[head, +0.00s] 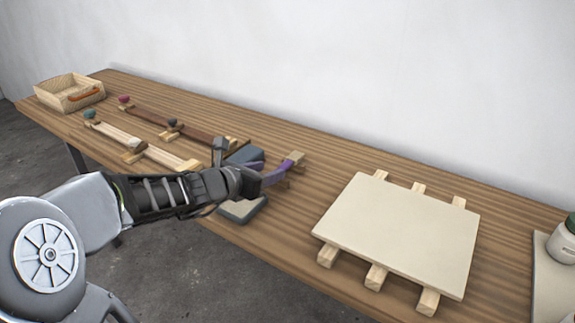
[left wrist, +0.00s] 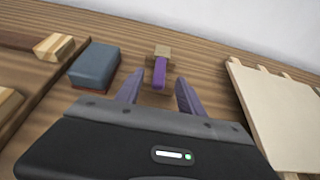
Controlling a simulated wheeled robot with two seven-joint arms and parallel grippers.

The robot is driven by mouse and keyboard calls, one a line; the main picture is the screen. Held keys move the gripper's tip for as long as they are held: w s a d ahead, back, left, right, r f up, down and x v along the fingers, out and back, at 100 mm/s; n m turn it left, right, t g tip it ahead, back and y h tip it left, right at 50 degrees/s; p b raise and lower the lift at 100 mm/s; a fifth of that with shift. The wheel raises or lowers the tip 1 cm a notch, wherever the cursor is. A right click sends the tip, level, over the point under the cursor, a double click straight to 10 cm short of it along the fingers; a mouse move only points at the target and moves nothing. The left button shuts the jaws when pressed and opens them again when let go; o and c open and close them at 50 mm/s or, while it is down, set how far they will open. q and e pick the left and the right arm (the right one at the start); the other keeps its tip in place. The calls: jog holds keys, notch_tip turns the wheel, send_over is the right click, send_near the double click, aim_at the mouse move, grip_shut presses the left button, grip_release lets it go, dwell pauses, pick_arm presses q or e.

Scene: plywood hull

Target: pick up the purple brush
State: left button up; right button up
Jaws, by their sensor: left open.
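The purple brush (head: 284,171) lies on the plywood-striped bench near its middle, with its purple part toward me and a pale wooden end pointing away. In the left wrist view the brush (left wrist: 159,72) is straight ahead, its near end just beyond and between the fingertips. My left gripper (head: 262,180) is open and reaches in low over the bench beside the brush. In the left wrist view the two fingers of my left gripper (left wrist: 157,84) stand apart with nothing held between them. In the head view the gripper partly hides the brush's near end. My right gripper is not in view.
A pale board (head: 400,236) on wooden strips is to the right. Long wooden pieces (head: 150,150) and a wooden tray (head: 62,100) are at left. A jar (head: 563,242) stands far right.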

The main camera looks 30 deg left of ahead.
aim_at(281, 167)
pick_arm(q)
jog(key=b+x, duration=0.1)
jog(key=x, duration=0.3)
jog(key=shift+w+d+f, duration=0.1)
jog(key=shift+w+f, duration=0.1)
jog(key=shift+w, duration=0.35)
jog(key=shift+c, duration=0.5)
grip_shut()
